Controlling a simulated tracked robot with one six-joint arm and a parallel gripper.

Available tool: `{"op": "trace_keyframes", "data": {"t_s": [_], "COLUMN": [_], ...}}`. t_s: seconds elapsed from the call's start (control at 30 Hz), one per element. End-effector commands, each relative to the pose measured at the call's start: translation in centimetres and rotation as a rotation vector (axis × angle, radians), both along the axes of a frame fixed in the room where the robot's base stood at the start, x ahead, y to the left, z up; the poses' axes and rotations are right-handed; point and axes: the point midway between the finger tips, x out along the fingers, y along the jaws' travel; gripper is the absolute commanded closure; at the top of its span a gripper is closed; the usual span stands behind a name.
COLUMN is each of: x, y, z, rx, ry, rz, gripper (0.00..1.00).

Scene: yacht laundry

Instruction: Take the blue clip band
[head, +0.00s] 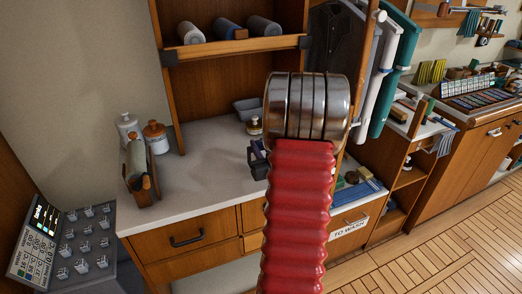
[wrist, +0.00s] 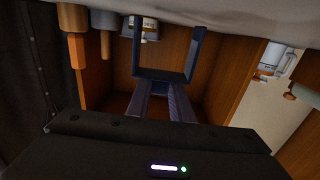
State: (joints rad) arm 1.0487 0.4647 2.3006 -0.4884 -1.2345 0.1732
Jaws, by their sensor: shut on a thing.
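The blue clip band (wrist: 196,50) is a dark blue, squared U-shaped loop in the upper middle of the wrist view. My gripper (wrist: 166,88) is shut on its lower crossbar, with the two dark fingers close together. The band's upper ends reach the pale surface along the top of that view. In the head view my red, ribbed arm hides most of the gripper.
The pale counter (head: 205,180) holds white and brown-lidded jars (head: 156,137), a wooden caddy (head: 141,175) and a grey tray (head: 247,108). Rolled towels (head: 228,28) lie on the shelf above. A panel with clips (head: 85,240) stands at lower left. Wooden floor is clear at right.

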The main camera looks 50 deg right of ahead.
Motion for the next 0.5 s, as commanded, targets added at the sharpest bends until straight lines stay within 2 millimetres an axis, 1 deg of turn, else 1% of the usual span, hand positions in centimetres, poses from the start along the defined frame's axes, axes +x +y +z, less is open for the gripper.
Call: {"op": "trace_keyframes", "data": {"t_s": [0.03,0.5], "x": [0.0,0.0], "y": [0.0,0.0], "z": [0.7,7.2], "rx": [-0.004,-0.004], "ry": [-0.002,-0.002], "rz": [0.0,0.0], "gripper": [1.0,1.0]}}
